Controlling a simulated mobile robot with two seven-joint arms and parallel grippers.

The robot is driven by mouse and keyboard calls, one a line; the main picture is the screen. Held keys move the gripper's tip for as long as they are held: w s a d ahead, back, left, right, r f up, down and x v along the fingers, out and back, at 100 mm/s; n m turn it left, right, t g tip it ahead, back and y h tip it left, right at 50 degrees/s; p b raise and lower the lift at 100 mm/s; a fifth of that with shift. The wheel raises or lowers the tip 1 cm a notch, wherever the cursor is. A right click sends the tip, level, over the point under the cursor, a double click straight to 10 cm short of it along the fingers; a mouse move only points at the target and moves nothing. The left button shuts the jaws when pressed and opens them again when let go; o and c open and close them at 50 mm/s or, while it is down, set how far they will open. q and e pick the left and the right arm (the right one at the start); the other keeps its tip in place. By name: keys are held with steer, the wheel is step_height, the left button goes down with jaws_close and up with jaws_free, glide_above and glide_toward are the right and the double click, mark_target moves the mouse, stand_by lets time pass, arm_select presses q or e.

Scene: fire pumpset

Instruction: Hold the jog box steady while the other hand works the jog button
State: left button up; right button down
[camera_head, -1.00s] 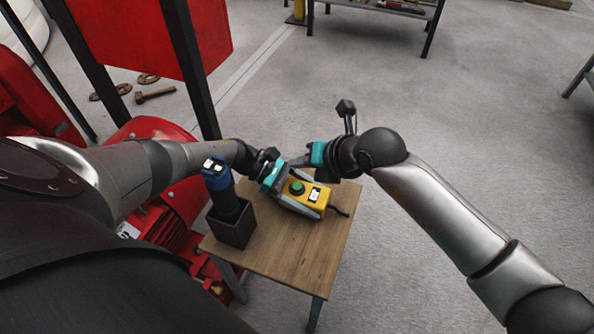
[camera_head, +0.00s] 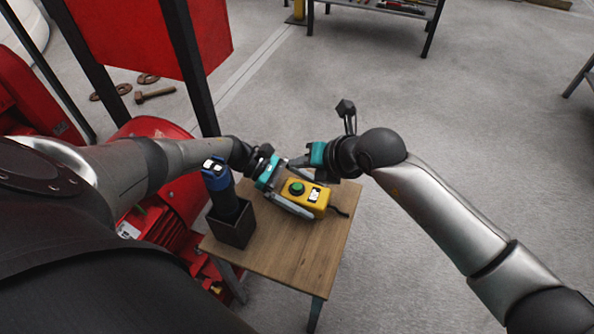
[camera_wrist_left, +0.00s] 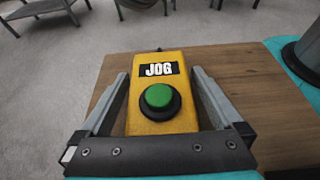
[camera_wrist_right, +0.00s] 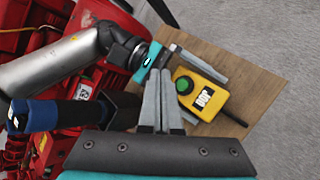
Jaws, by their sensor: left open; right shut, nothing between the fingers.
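The yellow jog box (camera_head: 320,199) lies on the small wooden table, its green jog button (camera_head: 297,188) facing up. In the left wrist view the box (camera_wrist_left: 160,58) shows a JOG label and the button (camera_wrist_left: 159,97). My left gripper (camera_wrist_left: 160,76) is open, one finger along each side of the box, with gaps between fingers and box. My right gripper (camera_head: 291,163) is shut and empty, beside the box on its far side and near my left gripper. In the right wrist view its closed fingertips (camera_wrist_right: 160,73) are left of the box (camera_wrist_right: 203,97), apart from the button.
A dark holder (camera_head: 232,228) with a blue-topped tool (camera_head: 217,175) stands at the wooden table's (camera_head: 290,258) left edge. Red pump machinery (camera_head: 165,225) is to the left. The table's front part is bare.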

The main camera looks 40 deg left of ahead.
arm_select(q)
steer(key=v, duration=1)
steer(key=shift+s+a+r, duration=0.1)
steer(key=shift+a+r, duration=0.05)
steer(key=shift+a, duration=0.15)
steer(key=shift+r, duration=0.1)
